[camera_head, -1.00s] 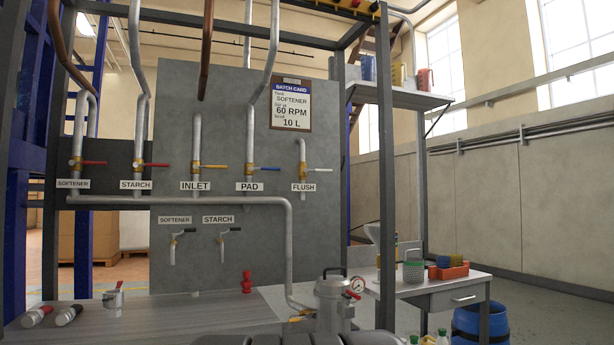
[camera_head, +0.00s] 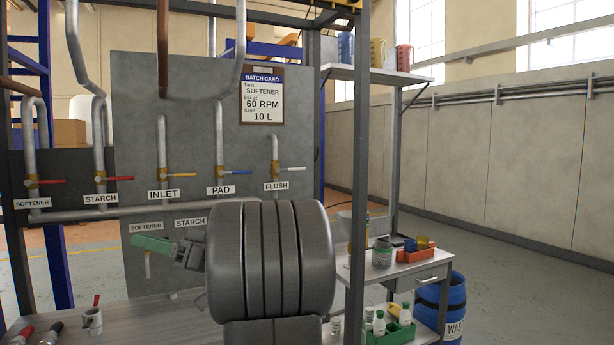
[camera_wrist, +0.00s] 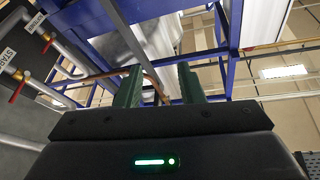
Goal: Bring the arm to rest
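My gripper (camera_head: 152,244) shows in the head view at the left of my raised grey arm, its green fingers pointing left in front of the panel. In the wrist view the two green fingers of my gripper (camera_wrist: 159,88) stand apart with nothing between them, so it is open and empty. The wrist view looks up past the fingers at blue frame beams. My thick grey arm link fills the middle of the head view and hides part of the bench and panel.
The grey panel (camera_head: 190,110) carries pipes, labelled valves and a batch card (camera_head: 262,95). A dark post (camera_head: 361,170) stands right of my arm. A side table (camera_head: 420,268) holds a red tray (camera_head: 417,254); a blue drum (camera_head: 441,306) stands beside it. Open floor lies at right.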

